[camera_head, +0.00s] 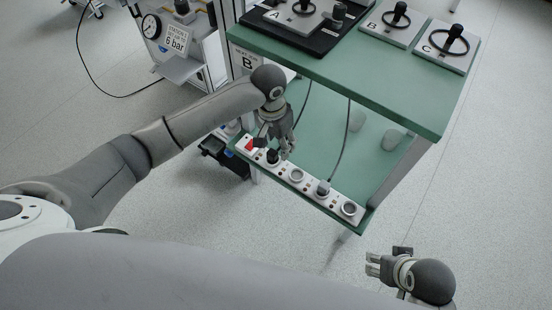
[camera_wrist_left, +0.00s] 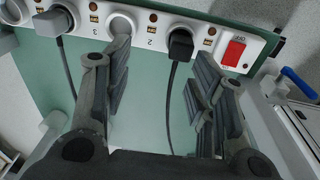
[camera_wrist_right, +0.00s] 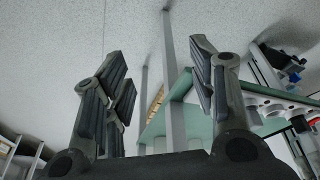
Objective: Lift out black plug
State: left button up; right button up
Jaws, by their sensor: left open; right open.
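The black plug (camera_head: 272,157) sits in a socket of the white power strip (camera_head: 336,200) on the lower green shelf, beside the red switch (camera_head: 250,146). In the left wrist view the black plug (camera_wrist_left: 181,44) is in the socket marked 1 or nearest the switch, its cable hanging down. My left gripper (camera_head: 279,138) is open just above the strip. In its wrist view (camera_wrist_left: 158,72) the plug lies beyond the fingertips, between the two fingers and apart from them. My right gripper (camera_head: 374,265) is open and empty, off to the lower right over the floor.
A grey plug (camera_head: 323,187) with a cable sits in another socket; two sockets are empty. The upper green tabletop (camera_head: 360,85) overhangs the shelf and carries plates A, B and C. A gauge station (camera_head: 152,27) stands at the left. The floor around my right gripper is clear.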

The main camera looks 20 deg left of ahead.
aim_at(272, 152)
pick_arm(q)
jog(key=shift+w+a+r+y, duration=0.25)
jog(key=shift+w+a+r, duration=0.1)
jog(key=shift+a+r, duration=0.2)
jog(key=shift+w+a+r+y, duration=0.3)
jog(key=shift+a+r, duration=0.1)
jog(key=shift+r, duration=0.1)
jog(key=shift+f+b, duration=0.2)
jog(key=shift+b, duration=0.2)
notch_tip(272, 152, down, 2)
jog(key=shift+f+b, duration=0.15)
jog(key=shift+b, duration=0.2)
notch_tip(272, 152, down, 2)
jog(key=shift+f+b, duration=0.1)
jog(key=shift+b, duration=0.25)
jog(key=shift+f, duration=0.5)
notch_tip(272, 152, down, 3)
jog(key=shift+r+b, duration=0.2)
jog(key=shift+b, duration=0.45)
notch_tip(272, 152, down, 2)
jog(key=shift+f+b, duration=0.1)
jog(key=shift+b, duration=0.2)
pick_arm(e)
jog(key=w+r+t, duration=0.1)
jog(key=w+t, duration=0.1)
jog(key=w+a+r, duration=0.1)
jog(key=w, duration=0.1)
jog(key=shift+r+t+y, duration=0.3)
jog(key=shift+t, duration=0.1)
